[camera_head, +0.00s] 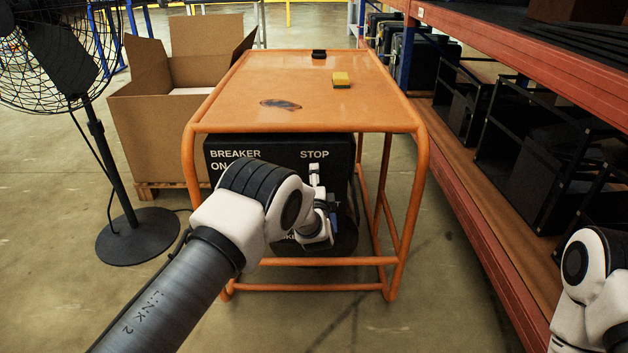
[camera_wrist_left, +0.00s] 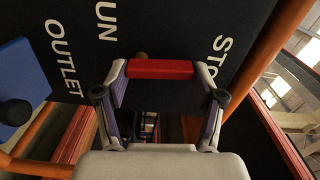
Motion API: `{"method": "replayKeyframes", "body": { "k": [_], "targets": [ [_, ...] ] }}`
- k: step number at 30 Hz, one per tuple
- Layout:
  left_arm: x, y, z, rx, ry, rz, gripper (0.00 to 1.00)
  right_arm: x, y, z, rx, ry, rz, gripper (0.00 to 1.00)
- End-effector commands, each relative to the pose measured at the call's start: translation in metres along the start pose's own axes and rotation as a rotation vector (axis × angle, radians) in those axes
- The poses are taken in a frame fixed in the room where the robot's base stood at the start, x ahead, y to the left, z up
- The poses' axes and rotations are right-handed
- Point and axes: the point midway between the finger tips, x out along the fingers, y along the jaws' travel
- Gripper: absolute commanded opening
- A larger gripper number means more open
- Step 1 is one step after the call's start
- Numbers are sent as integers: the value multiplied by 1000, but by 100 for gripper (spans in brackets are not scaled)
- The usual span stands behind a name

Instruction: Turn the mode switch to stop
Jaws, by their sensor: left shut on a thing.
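The mode switch shows in the left wrist view as a red handle (camera_wrist_left: 160,69) on the black panel (camera_wrist_left: 75,75), between the RUN and STOP lettering. My left gripper (camera_wrist_left: 161,75) has a fingertip at each end of the red handle and is shut on it. In the head view the same panel (camera_head: 280,145) sits under the orange frame's top, with STOP at its upper right. There my left gripper (camera_head: 315,178) is just below STOP, and my arm hides the panel's lower middle. Which mark the switch points to cannot be told. My right gripper is out of view; only its arm shows.
The orange frame (camera_head: 290,75) surrounds the panel; a yellow block (camera_head: 341,79) and a small black object (camera_head: 319,54) lie on top. A fan (camera_head: 138,235) and cardboard box (camera_head: 155,130) stand left. An orange shelf rack (camera_head: 480,200) runs along the right.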

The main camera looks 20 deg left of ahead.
Motion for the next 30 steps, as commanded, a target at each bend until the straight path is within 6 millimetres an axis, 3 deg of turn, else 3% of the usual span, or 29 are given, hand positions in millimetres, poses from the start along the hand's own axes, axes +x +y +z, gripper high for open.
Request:
{"method": "replayKeyframes", "body": {
  "k": [9, 23, 24, 26, 30],
  "targets": [
    [0, 0, -3, 114, 1, -1, 34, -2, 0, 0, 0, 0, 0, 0],
    [0, 1, -3, 132, 1, 0, 34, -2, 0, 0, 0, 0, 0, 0],
    [0, 1, -3, 132, 1, 0, 72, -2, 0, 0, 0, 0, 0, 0],
    [0, 1, -3, 131, 1, 0, 93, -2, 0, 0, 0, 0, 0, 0],
    [0, 1, -3, 131, 1, 0, 94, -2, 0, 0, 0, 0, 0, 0]
  ]
}}
